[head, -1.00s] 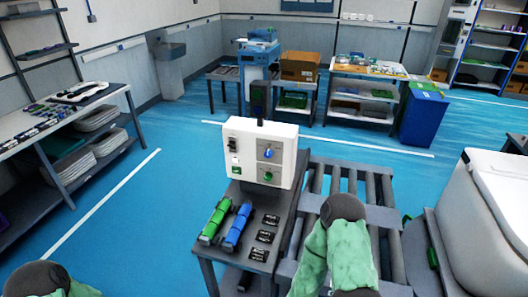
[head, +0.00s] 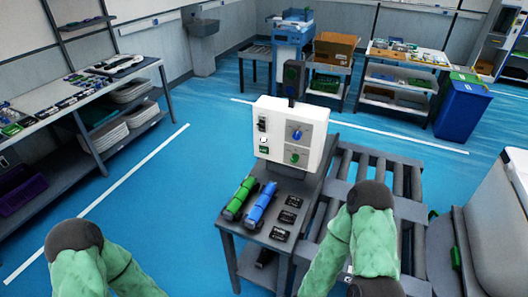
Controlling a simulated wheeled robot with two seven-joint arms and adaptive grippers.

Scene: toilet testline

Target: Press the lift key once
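A white control box (head: 279,159) stands on a small grey table (head: 233,222). Its face carries a black switch (head: 262,124), a white key (head: 263,140) and a green key (head: 263,150) in the left column. A blue knob (head: 297,134) and a green knob (head: 295,157) sit on grey plates at the right. I cannot read the labels, so I cannot tell which is the lift key. My green-sleeved arms rise at the lower left and lower right, with dark rounded joints on top. Both grippers are outside the picture, and nothing of mine visibly touches the box.
A green cylinder (head: 239,198), a blue cylinder (head: 260,206) and small black blocks (head: 284,217) lie before the box. A roller conveyor (head: 385,165) adjoins the table on the right. A loaded bench (head: 90,97) stands left. The blue floor between bench and table is free.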

